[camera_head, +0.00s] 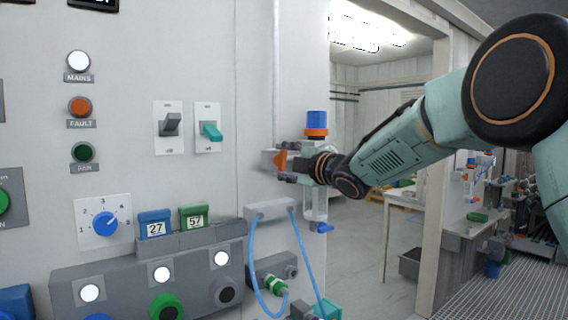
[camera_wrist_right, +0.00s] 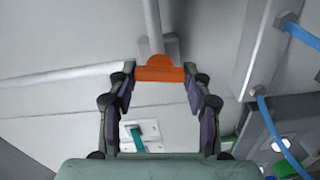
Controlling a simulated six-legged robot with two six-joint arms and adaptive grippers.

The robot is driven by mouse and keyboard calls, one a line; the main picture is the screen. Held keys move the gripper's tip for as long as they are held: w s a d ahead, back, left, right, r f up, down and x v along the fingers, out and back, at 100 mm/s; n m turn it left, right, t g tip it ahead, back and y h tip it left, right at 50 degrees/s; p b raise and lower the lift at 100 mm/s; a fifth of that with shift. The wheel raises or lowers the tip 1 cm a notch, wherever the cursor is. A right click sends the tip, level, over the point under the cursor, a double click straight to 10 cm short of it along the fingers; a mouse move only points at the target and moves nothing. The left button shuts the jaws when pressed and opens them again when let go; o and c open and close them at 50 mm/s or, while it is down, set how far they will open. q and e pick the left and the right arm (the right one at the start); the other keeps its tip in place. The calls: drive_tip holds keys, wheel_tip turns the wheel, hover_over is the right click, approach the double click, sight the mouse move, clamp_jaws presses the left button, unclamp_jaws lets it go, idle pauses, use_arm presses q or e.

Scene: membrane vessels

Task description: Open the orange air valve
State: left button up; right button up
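The orange air valve handle (camera_head: 280,160) sticks out from the pipe on the wall, left of the blue-capped unit. In the right wrist view the orange handle (camera_wrist_right: 160,73) lies crosswise between my fingertips. My right gripper (camera_head: 287,165) reaches in from the right at the valve. In the wrist view my right gripper (camera_wrist_right: 161,75) has its fingers spread, one at each end of the handle. I cannot tell whether they touch it. My left gripper is not in view.
A unit with a blue cap (camera_head: 317,117) and orange ring stands close behind my right gripper. Blue hoses (camera_head: 256,270) hang from a grey block (camera_head: 268,210) below. Two switches (camera_head: 207,127) and a control panel are on the wall to the left. A table (camera_head: 400,200) stands behind.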

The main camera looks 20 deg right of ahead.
drive_tip(key=o, duration=0.4)
drive_tip(key=shift+s, duration=0.25)
drive_tip(key=shift+o, duration=0.2)
drive_tip(key=shift+w, duration=0.15)
drive_tip(key=v, duration=1.2)
